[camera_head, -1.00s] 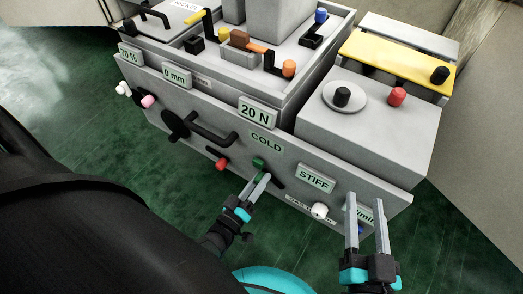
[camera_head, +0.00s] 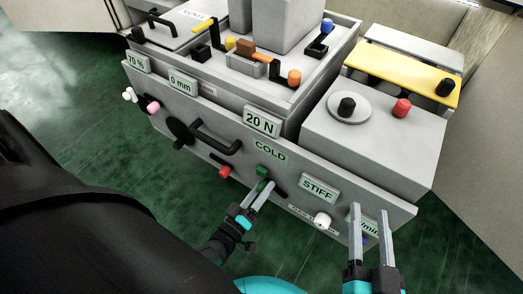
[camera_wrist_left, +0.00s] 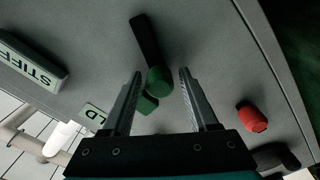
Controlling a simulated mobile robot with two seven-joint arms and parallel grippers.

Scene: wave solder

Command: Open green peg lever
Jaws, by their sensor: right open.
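The green peg (camera_head: 262,172) sits on a dark lever on the machine's front panel, below the COLD label. In the left wrist view the green peg (camera_wrist_left: 159,80) lies between the two open fingers of my left gripper (camera_wrist_left: 157,85), with gaps on both sides. The dark lever arm (camera_wrist_left: 146,40) runs away from the peg. In the head view my left gripper (camera_head: 261,193) is just below the peg. My right gripper (camera_head: 369,222) is open and empty in front of the panel's right end.
On the same panel are a red peg (camera_head: 225,171) to the left and a white knob (camera_head: 322,220) to the right. A black handle (camera_head: 215,136), a pink knob (camera_head: 153,107) and a STIFF label (camera_head: 319,188) are also there. Green floor (camera_head: 100,150) lies in front.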

